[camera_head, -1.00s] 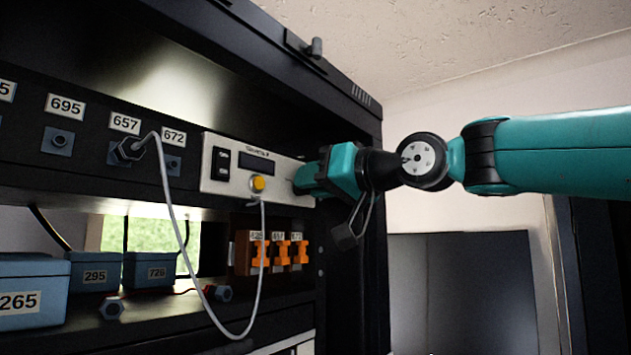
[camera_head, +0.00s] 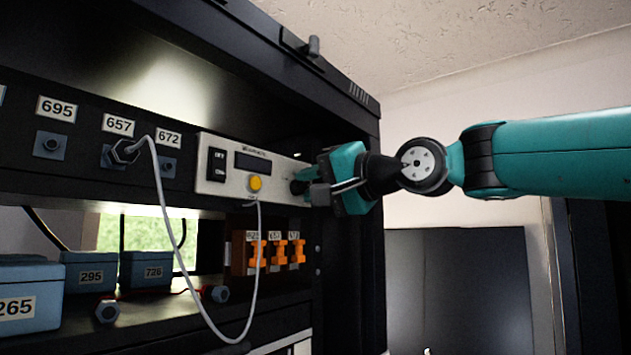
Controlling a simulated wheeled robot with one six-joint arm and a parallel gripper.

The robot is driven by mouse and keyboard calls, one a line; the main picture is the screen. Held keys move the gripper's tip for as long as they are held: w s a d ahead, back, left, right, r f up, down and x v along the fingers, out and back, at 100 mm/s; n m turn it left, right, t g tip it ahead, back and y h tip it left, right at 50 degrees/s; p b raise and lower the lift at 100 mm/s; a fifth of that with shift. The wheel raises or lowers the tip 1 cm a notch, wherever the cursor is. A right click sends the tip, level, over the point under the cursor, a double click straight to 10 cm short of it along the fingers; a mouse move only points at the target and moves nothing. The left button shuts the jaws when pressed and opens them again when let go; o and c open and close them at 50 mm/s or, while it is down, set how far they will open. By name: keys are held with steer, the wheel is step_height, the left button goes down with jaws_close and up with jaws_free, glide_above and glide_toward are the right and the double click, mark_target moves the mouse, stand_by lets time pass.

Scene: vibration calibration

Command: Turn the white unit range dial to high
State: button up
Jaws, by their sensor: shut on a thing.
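The white unit (camera_head: 226,188) is set in the black rack. Its front has a black rocker switch, a dark display and a yellow round button (camera_head: 255,183) with a grey cable below it. My gripper (camera_head: 303,182) is at the unit's right end, in front of its face, and is shut on the range dial there. The jaws hide the dial almost wholly, so its pointer and marks cannot be read. My teal arm reaches in from the right.
A grey cable (camera_head: 183,262) hangs from the socket under label 657 and loops to the white unit. Orange clips (camera_head: 277,252) sit below the unit. Blue boxes (camera_head: 147,269) stand on the lower shelf. The rack's black right post is close beside my gripper.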

steer(key=shift+a+f, duration=0.1)
steer(key=shift+f, duration=0.05)
stand_by(0.4)
steer(key=o, duration=0.8)
steer(key=b+v, duration=0.7)
steer(key=v, duration=1)
steer(key=shift+s+d, duration=0.2)
steer(key=shift+d, duration=0.05)
